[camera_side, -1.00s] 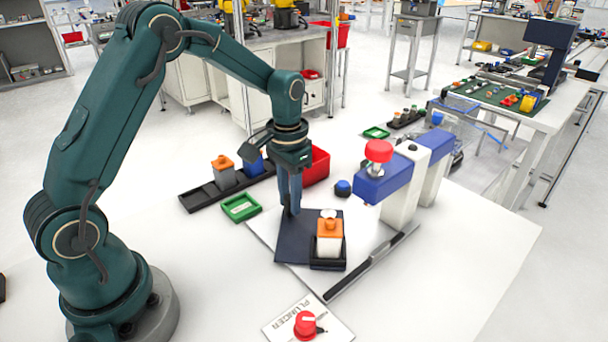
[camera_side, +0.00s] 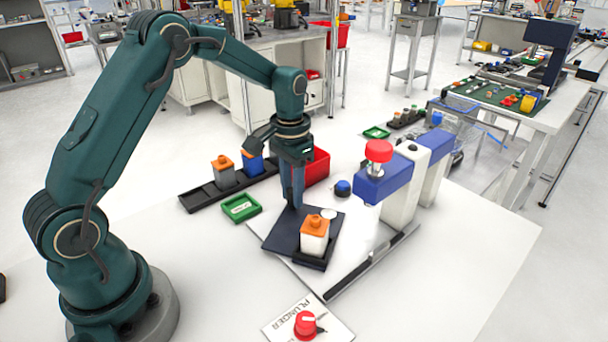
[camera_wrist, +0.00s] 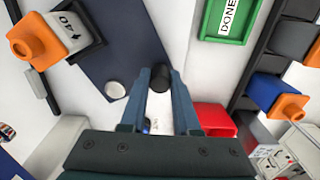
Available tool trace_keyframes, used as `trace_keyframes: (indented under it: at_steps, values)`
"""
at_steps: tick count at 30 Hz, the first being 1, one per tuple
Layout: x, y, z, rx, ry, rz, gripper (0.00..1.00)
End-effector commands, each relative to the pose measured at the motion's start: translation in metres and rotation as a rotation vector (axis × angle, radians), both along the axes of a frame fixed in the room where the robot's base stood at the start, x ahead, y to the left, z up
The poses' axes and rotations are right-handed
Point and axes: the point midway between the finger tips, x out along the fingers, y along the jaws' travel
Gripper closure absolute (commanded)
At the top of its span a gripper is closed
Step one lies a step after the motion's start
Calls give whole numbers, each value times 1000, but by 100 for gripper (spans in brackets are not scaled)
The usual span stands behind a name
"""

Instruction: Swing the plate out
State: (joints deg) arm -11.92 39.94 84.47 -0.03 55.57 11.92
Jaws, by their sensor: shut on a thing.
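The dark blue plate (camera_side: 284,232) lies on the white table, turned at an angle. A white block with an orange top (camera_side: 314,236) stands in a black holder at the plate's front right; in the wrist view the orange-topped block (camera_wrist: 38,42) carries a "40" mark. A pale round disc (camera_side: 329,213) sits on the plate beside it. My gripper (camera_side: 297,203) points down at the plate's back edge. In the wrist view its fingers (camera_wrist: 160,80) are closed on a black knob (camera_wrist: 160,77) at the plate's edge.
A press with a blue head and red knob (camera_side: 379,151) stands to the right of the plate. A green "DONE" tray (camera_side: 241,208), a black rack (camera_side: 205,198) with blocks and a red bin (camera_side: 317,166) stand behind. A red plunger control (camera_side: 305,325) is at the front.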

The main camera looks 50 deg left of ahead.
Motion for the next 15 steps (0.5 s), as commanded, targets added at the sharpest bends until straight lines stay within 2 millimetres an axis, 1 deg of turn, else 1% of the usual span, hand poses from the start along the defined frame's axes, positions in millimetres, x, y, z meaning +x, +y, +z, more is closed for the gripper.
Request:
trace_keyframes:
  at_steps: [5,15]
  values:
    - [2,2,0,1,0,0,90]
    - [16,7,0,1,-1,0,91]
